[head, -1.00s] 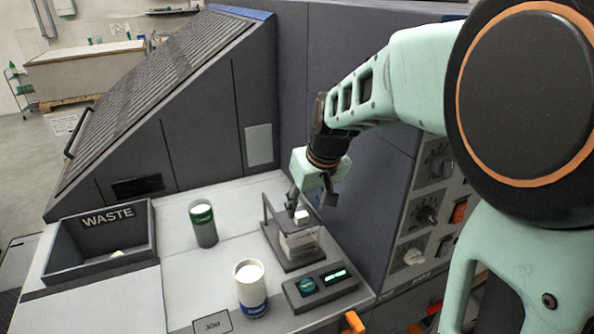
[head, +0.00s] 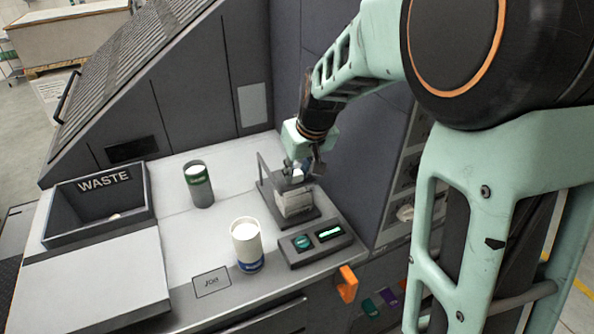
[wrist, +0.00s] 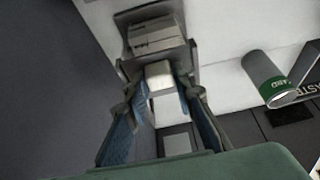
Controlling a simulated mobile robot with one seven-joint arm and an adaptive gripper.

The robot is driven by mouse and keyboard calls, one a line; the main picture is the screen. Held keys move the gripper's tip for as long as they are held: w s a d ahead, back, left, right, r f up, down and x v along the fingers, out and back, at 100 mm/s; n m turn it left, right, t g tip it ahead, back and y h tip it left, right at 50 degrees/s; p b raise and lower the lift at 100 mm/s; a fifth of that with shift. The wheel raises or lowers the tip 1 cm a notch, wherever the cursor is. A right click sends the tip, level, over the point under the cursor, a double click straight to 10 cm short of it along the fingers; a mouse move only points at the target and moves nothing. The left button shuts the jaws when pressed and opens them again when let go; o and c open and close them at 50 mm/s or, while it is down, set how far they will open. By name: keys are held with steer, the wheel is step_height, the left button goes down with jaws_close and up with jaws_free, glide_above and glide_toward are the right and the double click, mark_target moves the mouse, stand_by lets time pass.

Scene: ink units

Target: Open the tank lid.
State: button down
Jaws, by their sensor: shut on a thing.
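My gripper (head: 303,170) is at the top of a small clear-walled box (head: 293,203) on a dark stand (head: 305,222). In the wrist view my gripper's fingers (wrist: 158,84) close around a small white block (wrist: 157,70) at the box's top. A grey ribbed part (wrist: 157,36) lies just beyond it. The block looks like a knob on the box, but I cannot tell whether it is the tank lid's. The fingers partly hide the box's top. The box stands upright.
A green-labelled canister (head: 199,184) and a white canister with blue base (head: 247,245) stand left of the box. The WASTE bin (head: 97,207) is at left. An orange tab (head: 347,284) protrudes below the counter.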

steer(key=w+a, duration=0.3)
steer(key=w, duration=0.4)
steer(key=shift+w+p, duration=0.15)
steer(key=shift+p, duration=0.3)
steer(key=c, duration=1.6)
jaws_free()
steer(key=v, duration=1.2)
